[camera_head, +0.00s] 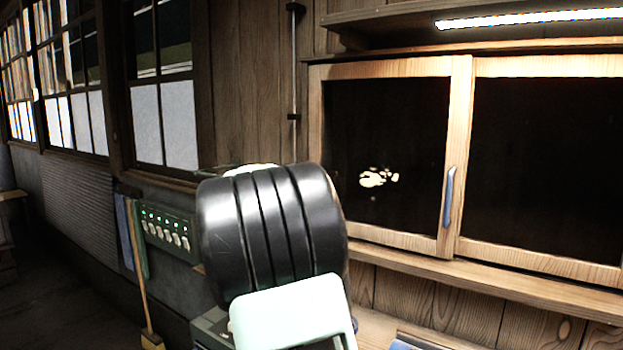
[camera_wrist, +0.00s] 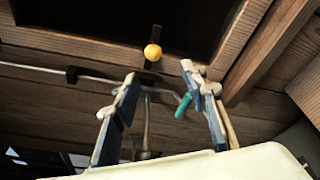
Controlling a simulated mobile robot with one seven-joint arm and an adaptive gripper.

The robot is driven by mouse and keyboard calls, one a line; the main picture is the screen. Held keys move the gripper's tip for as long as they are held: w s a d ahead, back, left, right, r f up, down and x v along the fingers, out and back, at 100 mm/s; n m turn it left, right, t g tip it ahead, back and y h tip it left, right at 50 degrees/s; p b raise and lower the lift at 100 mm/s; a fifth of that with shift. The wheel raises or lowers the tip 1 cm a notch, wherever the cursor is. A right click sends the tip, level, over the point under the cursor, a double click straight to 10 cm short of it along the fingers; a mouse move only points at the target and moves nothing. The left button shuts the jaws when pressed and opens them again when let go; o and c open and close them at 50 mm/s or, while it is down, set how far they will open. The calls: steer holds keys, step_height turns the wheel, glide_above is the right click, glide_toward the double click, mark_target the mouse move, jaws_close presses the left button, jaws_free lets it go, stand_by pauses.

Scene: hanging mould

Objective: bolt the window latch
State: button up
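I take the rod and grip to be the latch. My gripper (camera_wrist: 160,75) is open with a wide gap. An orange ball knob (camera_wrist: 152,52) on a dark stem shows beyond the fingertips. In the head view my arm hides the gripper and the grip.
In the head view a wooden-framed window (camera_head: 390,67) with dark panes fills the right side, with a blue handle (camera_head: 449,197) on its middle stile. A vertical rod (camera_head: 294,60) is on the wall. A panel with green lights (camera_head: 165,227) and a broom (camera_head: 141,270) stand at left.

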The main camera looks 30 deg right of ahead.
steer(key=shift+n+h, duration=0.3)
steer(key=shift+h, duration=0.3)
steer(key=p+x, duration=0.3)
steer(key=x, duration=0.7)
steer(key=shift+w+d+r+p, duration=0.15)
steer(key=shift+d+r+p, duration=0.05)
steer(key=shift+p, duration=0.1)
steer(key=shift+w+d+f, duration=0.1)
steer(key=shift+w+d, duration=0.25)
steer(key=shift+d, duration=0.2)
jaws_close()
